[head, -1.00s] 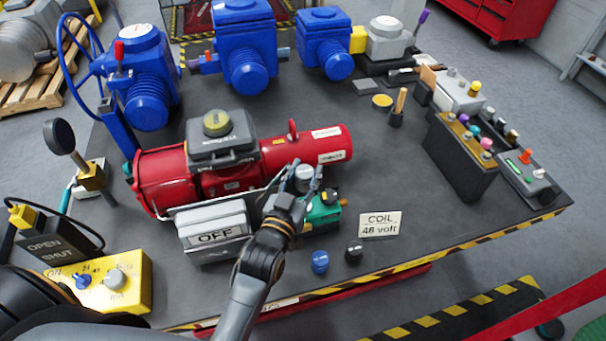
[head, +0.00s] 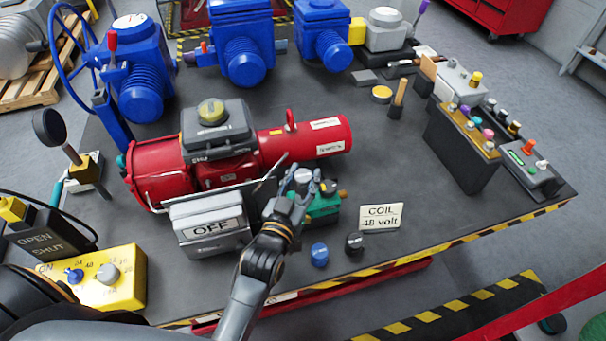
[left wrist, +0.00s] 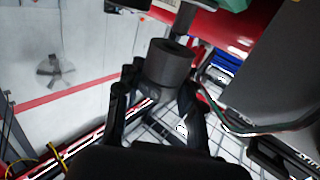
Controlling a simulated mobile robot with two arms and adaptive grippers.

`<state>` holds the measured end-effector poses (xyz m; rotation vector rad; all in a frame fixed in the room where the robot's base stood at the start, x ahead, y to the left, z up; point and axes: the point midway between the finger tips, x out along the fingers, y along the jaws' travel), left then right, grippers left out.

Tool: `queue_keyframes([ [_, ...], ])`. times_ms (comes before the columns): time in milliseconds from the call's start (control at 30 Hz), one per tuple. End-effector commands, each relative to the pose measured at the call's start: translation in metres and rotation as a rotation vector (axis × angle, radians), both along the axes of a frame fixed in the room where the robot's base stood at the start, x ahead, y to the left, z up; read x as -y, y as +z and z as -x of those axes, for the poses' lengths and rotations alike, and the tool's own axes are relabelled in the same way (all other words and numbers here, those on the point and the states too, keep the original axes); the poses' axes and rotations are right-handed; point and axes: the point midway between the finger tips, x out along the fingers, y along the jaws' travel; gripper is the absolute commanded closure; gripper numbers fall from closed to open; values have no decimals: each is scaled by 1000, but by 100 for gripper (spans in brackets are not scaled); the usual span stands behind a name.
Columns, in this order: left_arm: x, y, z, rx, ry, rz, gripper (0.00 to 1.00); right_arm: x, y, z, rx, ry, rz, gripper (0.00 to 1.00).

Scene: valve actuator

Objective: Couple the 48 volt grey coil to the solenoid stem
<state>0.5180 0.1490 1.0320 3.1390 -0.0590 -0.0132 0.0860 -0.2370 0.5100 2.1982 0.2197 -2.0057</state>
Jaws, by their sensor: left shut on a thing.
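My left gripper (head: 291,181) is shut on the grey coil (head: 303,175), in front of the red actuator and at the green solenoid valve (head: 322,206). In the left wrist view the coil (left wrist: 168,64) is a dark grey cylinder with a hole in its end face, held between the gripper's fingers (left wrist: 158,98). The grey solenoid stem (left wrist: 184,17) shows just beyond that end face, close to the hole. I cannot tell whether stem and coil touch. The stem is hidden in the head view. A sign reading "COIL 48 volt" (head: 381,217) stands right of the valve. My right gripper is not in view.
A blue coil (head: 320,255) and a black coil (head: 354,243) stand at the table's front. A grey OFF box (head: 209,222) stands close left of my gripper, and the red actuator (head: 305,137) lies behind. The table right of the sign is clear.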

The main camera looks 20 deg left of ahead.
Motion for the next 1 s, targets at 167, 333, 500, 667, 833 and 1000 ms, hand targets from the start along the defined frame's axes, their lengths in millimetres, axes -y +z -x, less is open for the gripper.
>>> queue_keyframes([
  [167, 0, -1, 0, 1, 0, 0, 100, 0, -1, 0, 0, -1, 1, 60],
  [333, 0, -1, 0, 1, 0, 0, 100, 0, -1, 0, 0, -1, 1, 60],
  [500, 0, -1, 0, 1, 0, 0, 100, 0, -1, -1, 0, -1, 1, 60],
  [667, 0, 0, 0, 0, 0, 0, 100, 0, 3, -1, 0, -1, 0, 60],
  [833, 0, -1, 0, 0, 0, 0, 100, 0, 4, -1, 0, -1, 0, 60],
  [1000, 0, -1, 0, 0, 0, 0, 100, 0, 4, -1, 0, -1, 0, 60],
])
